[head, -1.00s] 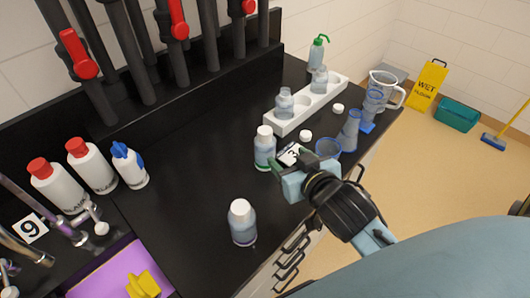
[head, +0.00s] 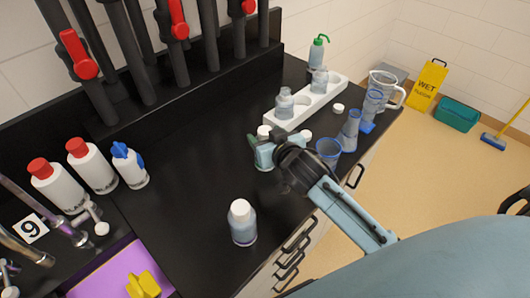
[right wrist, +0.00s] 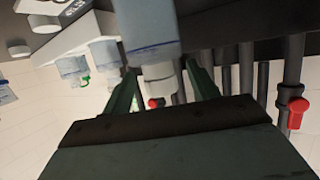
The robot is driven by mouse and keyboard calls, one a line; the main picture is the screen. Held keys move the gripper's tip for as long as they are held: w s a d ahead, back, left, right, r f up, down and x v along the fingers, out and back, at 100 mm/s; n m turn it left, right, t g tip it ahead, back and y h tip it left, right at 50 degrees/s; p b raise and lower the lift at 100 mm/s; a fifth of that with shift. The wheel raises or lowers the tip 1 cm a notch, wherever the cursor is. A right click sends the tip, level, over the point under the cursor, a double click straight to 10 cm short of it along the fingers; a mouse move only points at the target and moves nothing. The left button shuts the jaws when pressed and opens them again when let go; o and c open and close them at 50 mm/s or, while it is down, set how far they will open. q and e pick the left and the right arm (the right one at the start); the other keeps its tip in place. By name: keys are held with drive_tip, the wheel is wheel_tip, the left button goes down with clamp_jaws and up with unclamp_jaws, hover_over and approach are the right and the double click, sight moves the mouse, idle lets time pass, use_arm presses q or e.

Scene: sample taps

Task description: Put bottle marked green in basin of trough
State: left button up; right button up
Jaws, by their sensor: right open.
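A second white-capped bottle (head: 242,224) with bluish contents stands nearer the front. The purple-floored basin (head: 98,277) is at the lower left, with a yellow object (head: 143,285) in it. My left gripper is not in view.
A white rack (head: 305,112) holds small bottles behind my gripper. Blue-tinted beakers (head: 328,151) stand close to its right. Red-capped bottles (head: 90,165), a blue-topped bottle (head: 130,166) and taps (head: 75,234) border the basin. The bench between bottle and basin is mostly clear.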

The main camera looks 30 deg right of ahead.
drive_tip(key=shift+w+f, duration=0.2)
drive_tip(key=shift+w, duration=0.4)
clamp_jaws()
